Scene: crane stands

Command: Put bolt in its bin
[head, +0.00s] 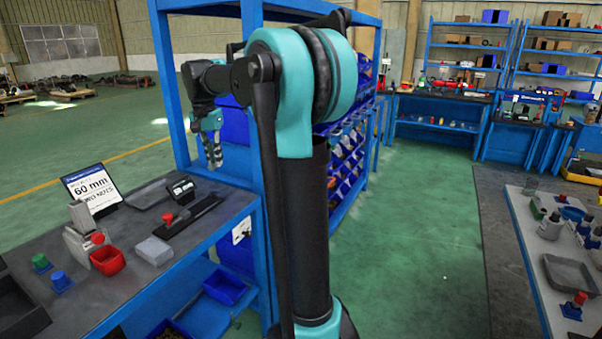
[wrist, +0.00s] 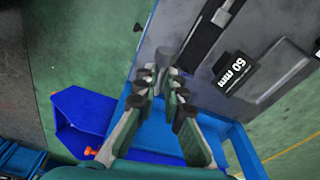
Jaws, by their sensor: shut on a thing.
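My gripper (head: 215,160) is in the air beyond the far right part of the workbench, in front of the blue rack, pointing down. In the wrist view my gripper (wrist: 164,84) has its fingertips close together on a small grey piece, which I take to be the bolt (wrist: 166,76). The fingers hide most of it, and the head view does not show it clearly. A blue bin (wrist: 85,122) lies below and left of the fingers in the wrist view. I cannot tell which bin is the bolt's.
The blue rack (head: 170,80) stands close behind my gripper. Green floor is open at right.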

